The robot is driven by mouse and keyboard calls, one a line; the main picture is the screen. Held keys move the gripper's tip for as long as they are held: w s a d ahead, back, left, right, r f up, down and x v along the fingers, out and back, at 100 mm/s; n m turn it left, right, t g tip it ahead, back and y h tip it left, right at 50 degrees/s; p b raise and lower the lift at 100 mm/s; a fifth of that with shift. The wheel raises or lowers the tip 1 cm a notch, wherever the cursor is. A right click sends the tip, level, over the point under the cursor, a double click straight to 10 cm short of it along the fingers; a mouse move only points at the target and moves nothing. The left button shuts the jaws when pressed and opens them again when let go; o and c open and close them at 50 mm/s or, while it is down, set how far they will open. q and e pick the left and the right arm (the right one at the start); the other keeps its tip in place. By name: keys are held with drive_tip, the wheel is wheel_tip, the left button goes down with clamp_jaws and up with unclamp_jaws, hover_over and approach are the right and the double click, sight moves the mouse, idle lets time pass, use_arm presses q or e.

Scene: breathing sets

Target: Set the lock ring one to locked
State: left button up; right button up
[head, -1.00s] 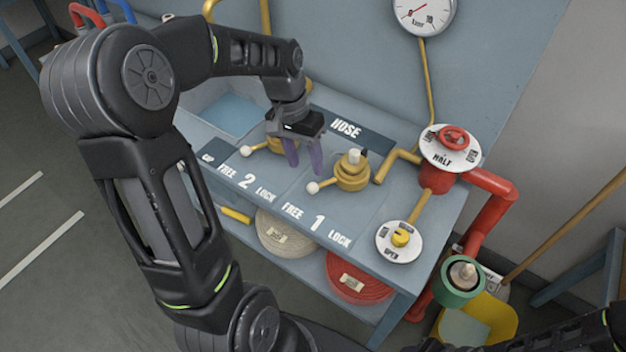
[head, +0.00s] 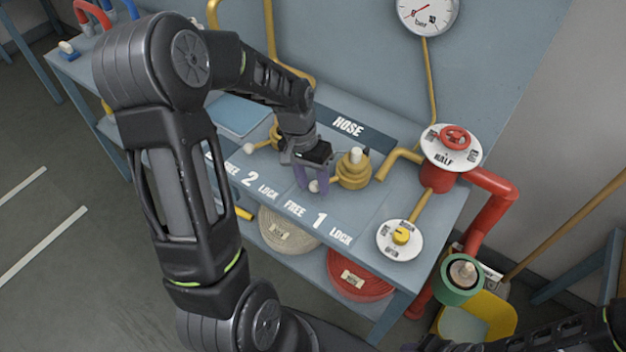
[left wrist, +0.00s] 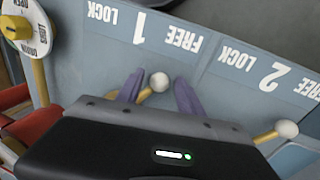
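Lock ring one (head: 353,168) is a yellow-brass ring fitting with a white top on the blue-grey bench. Its short handle ends in a white knob (head: 314,186) that points left, toward the FREE side of the "FREE 1 LOCK" label (head: 319,221). My left gripper (head: 311,182) is open, its purple fingers reaching down around the knob. In the left wrist view the knob (left wrist: 159,82) lies between the two spread fingers (left wrist: 160,90); contact cannot be told. Most of ring one is hidden there by the gripper body.
A yellow-knobbed dial (head: 400,237) and a red valve (head: 453,137) stand to the right. The bench front around the labels is clear.

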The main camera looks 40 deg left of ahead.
use_arm(q)
clamp_jaws()
idle(1.2)
